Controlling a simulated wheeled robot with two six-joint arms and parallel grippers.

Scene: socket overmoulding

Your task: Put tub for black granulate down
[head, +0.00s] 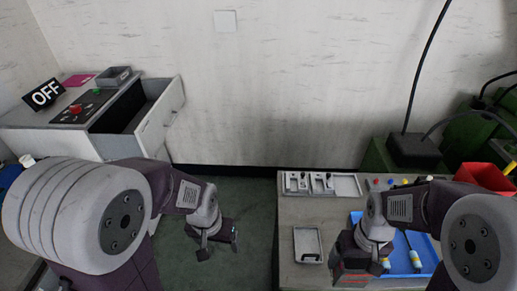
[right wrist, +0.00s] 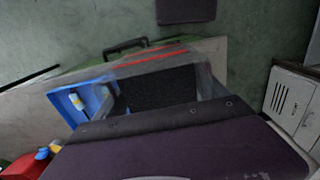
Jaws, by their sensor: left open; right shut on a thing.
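The tub for black granulate (right wrist: 205,78) is a grey box with a red stripe. Dark, grainy black fills its inside in the right wrist view. My right gripper (head: 364,258) is shut on it over the front part of the right-hand table. In the head view the tub (head: 350,274) shows below the gripper, partly hidden by it. I cannot tell whether its base touches the table. My left gripper (head: 214,243) is open and empty over the floor between the cabinet and the table.
A red bin (head: 485,177) is at the far right. A cabinet (head: 152,130) with an open drawer stands at left.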

